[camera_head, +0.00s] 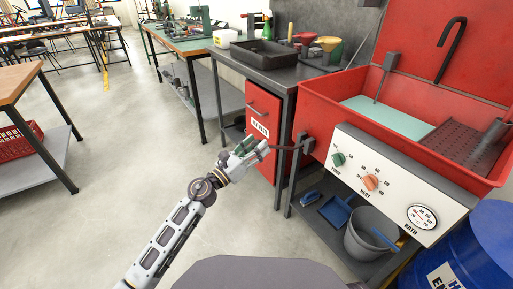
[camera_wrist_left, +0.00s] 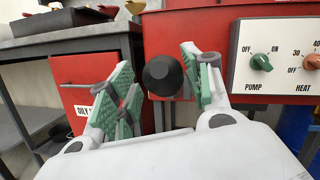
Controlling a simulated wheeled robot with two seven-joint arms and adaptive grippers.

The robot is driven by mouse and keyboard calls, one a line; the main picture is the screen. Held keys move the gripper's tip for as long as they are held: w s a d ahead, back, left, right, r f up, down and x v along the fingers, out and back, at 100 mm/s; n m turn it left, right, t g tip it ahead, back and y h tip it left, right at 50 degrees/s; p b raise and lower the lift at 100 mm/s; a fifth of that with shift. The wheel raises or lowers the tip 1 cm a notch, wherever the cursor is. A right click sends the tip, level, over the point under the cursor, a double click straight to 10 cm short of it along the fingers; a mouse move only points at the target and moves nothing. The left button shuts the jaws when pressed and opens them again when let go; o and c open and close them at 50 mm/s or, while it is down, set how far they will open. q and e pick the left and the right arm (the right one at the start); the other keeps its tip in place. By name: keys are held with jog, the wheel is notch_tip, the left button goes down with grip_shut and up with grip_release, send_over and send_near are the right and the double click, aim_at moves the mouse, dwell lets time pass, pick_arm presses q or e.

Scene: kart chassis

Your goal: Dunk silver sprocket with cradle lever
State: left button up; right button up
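The cradle lever (camera_head: 285,147) is a thin dark rod coming out of a dark block on the left end of the red wash tank (camera_head: 323,97). Its black ball knob (camera_wrist_left: 163,75) shows in the left wrist view between the finger pads, nearer the right finger. My left gripper (camera_head: 252,149) is open around the lever's end; I cannot tell whether a pad touches the knob. A dark perforated cradle (camera_head: 462,142) sits at the right side of the tank. I cannot make out the silver sprocket. My right gripper is not in view.
A panel (camera_head: 400,180) with pump and heat knobs and a bath dial fronts the tank. A red cabinet (camera_head: 263,130) stands behind my left gripper. Below the tank, a shelf holds a grey bucket (camera_head: 368,240). A blue drum (camera_head: 465,255) stands at the right.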

pick_arm(q)
jog(key=shift+d, duration=0.15)
jog(key=shift+s, duration=0.15)
jog(key=v, duration=1.2)
dwell(0.7)
jog(key=shift+r, duration=0.15)
